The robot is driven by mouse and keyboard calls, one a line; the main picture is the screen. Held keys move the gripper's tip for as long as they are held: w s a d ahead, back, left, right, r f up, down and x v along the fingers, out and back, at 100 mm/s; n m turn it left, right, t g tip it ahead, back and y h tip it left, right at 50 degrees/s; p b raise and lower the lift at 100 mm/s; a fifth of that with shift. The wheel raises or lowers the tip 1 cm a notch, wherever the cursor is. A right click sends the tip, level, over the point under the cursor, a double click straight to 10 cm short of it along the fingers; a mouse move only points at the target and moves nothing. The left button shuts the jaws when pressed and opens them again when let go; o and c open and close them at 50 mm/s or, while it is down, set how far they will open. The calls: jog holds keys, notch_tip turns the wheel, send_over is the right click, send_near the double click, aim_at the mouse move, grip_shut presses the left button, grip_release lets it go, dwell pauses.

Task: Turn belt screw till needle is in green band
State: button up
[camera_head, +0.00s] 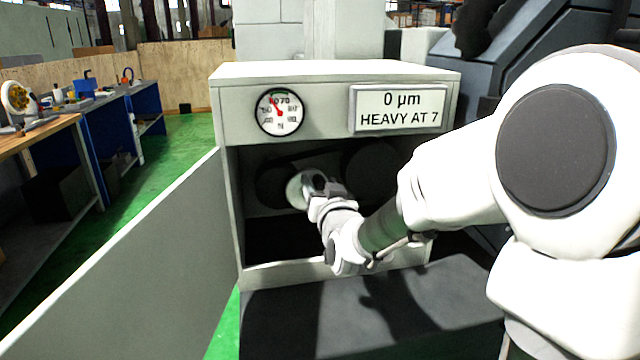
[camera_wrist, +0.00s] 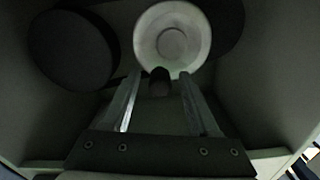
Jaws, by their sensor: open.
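The round gauge (camera_head: 280,112) with a white face and black rim sits at the upper left of the grey machine housing. Its red needle points up and to the left; the green band is too small to make out surely. My gripper (camera_wrist: 160,74) is inside the open bay, its two fingers apart. A small dark rounded knob (camera_wrist: 160,76), perhaps the belt screw, shows between the fingertips; I cannot tell whether they touch it. A pale round disc (camera_wrist: 172,36) is just beyond the fingertips and also shows in the head view (camera_head: 298,190).
A sign (camera_head: 400,108) reads "0 µm HEAVY AT 7". A dark pulley (camera_wrist: 72,50) stands left of the fingers. The bay walls enclose my gripper, and an open grey door panel (camera_head: 130,265) stands at the left.

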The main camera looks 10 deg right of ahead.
grip_shut()
jog(key=shift+d+m, duration=0.1)
jog(key=shift+m, duration=0.2)
jog(key=m, duration=0.2)
jog(key=d+f+m+b, duration=0.1)
jog(key=m, duration=0.1)
jog(key=shift+d+f+m+b, duration=0.15)
jog(key=shift+f+m+b, duration=0.1)
jog(key=shift+m, duration=0.6)
jog(key=shift+d+f+m+b, duration=0.1)
jog(key=shift+f+m+b, duration=0.1)
jog(key=shift+m, duration=0.65)
grip_release()
